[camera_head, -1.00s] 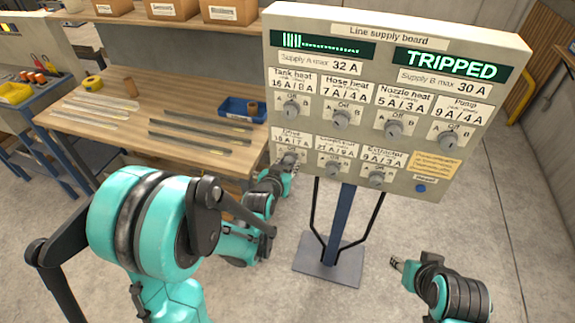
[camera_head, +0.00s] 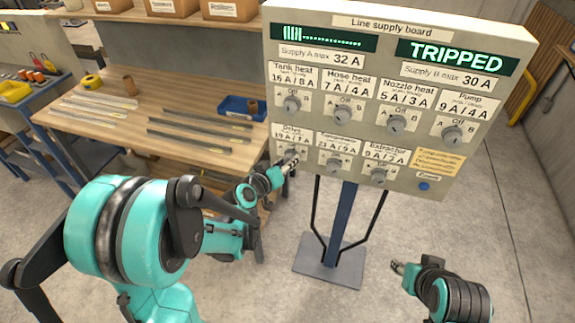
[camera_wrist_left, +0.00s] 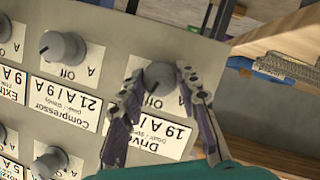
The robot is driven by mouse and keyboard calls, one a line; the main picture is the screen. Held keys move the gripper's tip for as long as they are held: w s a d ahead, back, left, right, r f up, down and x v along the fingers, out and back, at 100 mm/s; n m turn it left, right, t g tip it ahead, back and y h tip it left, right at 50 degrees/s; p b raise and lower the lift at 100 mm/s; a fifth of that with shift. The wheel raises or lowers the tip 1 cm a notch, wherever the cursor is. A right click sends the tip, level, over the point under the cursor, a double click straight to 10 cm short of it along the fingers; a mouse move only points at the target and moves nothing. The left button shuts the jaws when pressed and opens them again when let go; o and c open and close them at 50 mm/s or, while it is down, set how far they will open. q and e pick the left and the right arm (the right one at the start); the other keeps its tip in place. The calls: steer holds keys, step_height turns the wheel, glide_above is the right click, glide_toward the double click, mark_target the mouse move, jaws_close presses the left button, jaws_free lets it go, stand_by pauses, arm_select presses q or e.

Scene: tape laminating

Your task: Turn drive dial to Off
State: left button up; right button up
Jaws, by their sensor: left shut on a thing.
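The drive dial (camera_head: 290,154) is a grey knob at the lower left of the line supply board (camera_head: 452,60), under the Drive label. My left gripper (camera_head: 289,166) reaches it from below, shut on it. In the left wrist view the drive dial (camera_wrist_left: 160,76) sits between my two fingers, with the Drive label (camera_wrist_left: 165,136) upside down beside it.
Beside it is the Compressor dial (camera_wrist_left: 62,47); more dials fill the board's rows. The Supply B display (camera_head: 458,57) reads TRIPPED. A blue button (camera_head: 424,186) is at lower right. A workbench (camera_head: 105,130) with strips and a blue bin (camera_head: 240,106) stands left.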

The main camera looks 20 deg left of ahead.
arm_select(q)
steer(key=shift+f+n+h+b, duration=0.1)
steer(key=shift+n+h+b, duration=0.65)
steer(key=shift+n, duration=0.35)
steer(key=o, duration=1.2)
steer(key=shift+c, duration=0.2)
steer(key=v, duration=1.2)
steer(key=shift+f, duration=0.2)
